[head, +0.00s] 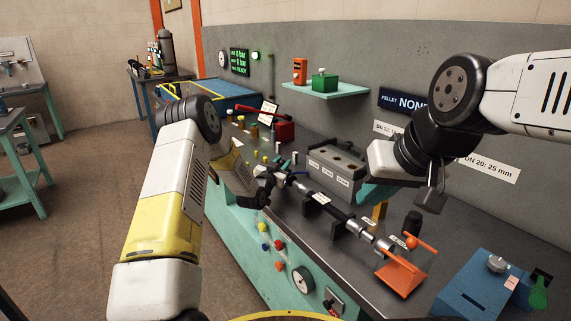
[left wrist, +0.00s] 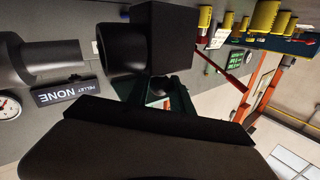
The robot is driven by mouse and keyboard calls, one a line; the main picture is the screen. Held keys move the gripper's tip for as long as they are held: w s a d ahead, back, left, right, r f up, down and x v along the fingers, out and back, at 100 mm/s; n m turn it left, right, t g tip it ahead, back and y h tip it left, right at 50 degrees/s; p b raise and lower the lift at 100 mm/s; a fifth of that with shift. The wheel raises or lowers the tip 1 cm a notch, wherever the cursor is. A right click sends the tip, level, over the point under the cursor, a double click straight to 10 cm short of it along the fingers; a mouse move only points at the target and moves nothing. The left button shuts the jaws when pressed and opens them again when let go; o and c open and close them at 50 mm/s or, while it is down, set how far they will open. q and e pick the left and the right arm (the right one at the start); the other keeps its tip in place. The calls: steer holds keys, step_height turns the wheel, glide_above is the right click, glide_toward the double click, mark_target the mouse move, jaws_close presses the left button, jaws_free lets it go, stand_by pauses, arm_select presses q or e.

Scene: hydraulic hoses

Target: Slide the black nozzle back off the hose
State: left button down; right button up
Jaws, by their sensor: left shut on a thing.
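The black hose (head: 335,208) lies along the bench in dark holders, with bright metal fittings at its near end. My left gripper (head: 258,190) is at the hose's far end, partly hidden by my own forearm. In the left wrist view it is shut on a black hollow cylinder, which I take for the nozzle (left wrist: 118,45). A second dark cylinder with a wider collar (left wrist: 45,55) shows to its left, with a visible gap between them. In the head view the nozzle is too small to tell apart from the gripper. My right gripper (head: 432,198) hangs above the bench, its jaw opening unclear.
An orange stand (head: 402,275) and a blue box (head: 475,290) are at the bench's near right. A grey block with holes (head: 337,165) stands behind the hose. A dark "PELLET NONE" sign (head: 402,101) is on the wall. Bottles and a red tool stand farther back.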

arm_select(q)
steer(key=shift+w+a, duration=0.15)
steer(key=shift+a, duration=0.05)
steer(key=c, duration=1.1)
jaws_free()
steer(key=shift+c, duration=0.2)
steer(key=v, duration=0.7)
steer(key=shift+s+a, duration=0.15)
steer(key=shift+s, duration=0.2)
steer(key=shift+r, duration=0.1)
